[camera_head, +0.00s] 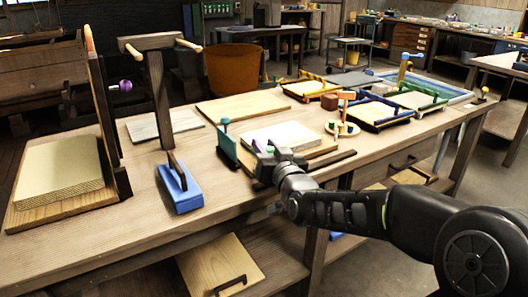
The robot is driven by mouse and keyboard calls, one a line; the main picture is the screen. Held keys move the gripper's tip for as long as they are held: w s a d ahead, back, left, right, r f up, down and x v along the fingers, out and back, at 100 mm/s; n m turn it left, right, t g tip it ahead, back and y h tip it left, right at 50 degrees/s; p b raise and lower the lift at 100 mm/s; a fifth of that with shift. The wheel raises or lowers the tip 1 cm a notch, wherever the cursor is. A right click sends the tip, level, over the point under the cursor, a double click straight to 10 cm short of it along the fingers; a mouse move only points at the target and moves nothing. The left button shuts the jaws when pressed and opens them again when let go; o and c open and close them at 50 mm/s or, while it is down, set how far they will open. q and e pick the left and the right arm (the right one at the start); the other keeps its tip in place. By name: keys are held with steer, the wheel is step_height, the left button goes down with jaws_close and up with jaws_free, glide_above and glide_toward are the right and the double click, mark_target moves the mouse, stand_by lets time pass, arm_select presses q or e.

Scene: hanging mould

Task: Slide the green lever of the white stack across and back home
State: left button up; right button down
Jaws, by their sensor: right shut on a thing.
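The white stack (290,134) lies flat on a wooden base near the front edge of the bench. A green upright piece (226,148) with a knob on top stands at its left side. My right gripper (262,150) reaches in from the right and is at the front left corner of the stack. It is shut on the green lever, which is mostly hidden by the fingers and wrist. My left gripper is not in view.
A blue block with a dark handle (180,189) and a dark wooden post (158,95) stand to the left. A tan stack (60,168) lies at far left. Framed trays (372,113) and a small round dish (342,129) are to the right. Bare bench lies around the blue block.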

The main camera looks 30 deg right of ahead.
steer(key=shift+a+f, duration=0.15)
steer(key=shift+a, duration=0.15)
steer(key=c, duration=1.1)
jaws_free()
steer(key=shift+s, duration=0.1)
steer(key=shift+s, duration=0.3)
steer(key=v, duration=0.7)
